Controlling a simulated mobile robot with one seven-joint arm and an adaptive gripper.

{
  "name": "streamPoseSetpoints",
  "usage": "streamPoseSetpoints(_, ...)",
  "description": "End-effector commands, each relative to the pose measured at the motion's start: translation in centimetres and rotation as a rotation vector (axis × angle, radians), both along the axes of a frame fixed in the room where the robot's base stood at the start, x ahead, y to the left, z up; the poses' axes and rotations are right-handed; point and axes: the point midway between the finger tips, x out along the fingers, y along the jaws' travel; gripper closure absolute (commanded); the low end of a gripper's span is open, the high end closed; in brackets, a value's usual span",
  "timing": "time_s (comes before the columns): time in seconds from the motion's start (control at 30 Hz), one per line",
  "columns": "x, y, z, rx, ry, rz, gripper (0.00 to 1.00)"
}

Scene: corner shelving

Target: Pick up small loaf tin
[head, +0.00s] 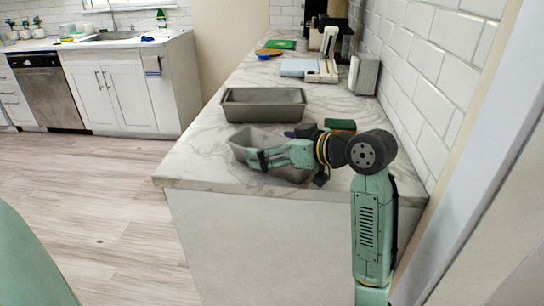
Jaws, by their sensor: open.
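A small grey loaf tin (248,138) stands on the near end of the marble counter. My gripper (256,160) is at this tin, its open fingers over the near left part of it. My gripper and wrist hide much of the tin's middle and right side. I cannot tell whether the fingers straddle the tin's wall or touch it. A larger grey loaf tin (262,112) stands just behind the small one.
A dark green block-like item (340,125) lies right of the tins, beside my wrist. A tiled wall (440,75) borders the counter (200,165) on the right. Further back are a white upright object (364,74) and a green board (281,44). Open floor lies left.

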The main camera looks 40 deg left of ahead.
Motion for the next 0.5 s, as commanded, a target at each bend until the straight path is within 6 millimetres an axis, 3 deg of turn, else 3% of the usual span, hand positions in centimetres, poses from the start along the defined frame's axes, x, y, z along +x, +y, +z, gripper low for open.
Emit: streamPoseSetpoints(0.5,0.03,-0.05,-0.01,-0.001,0.001,0.0,0.33)
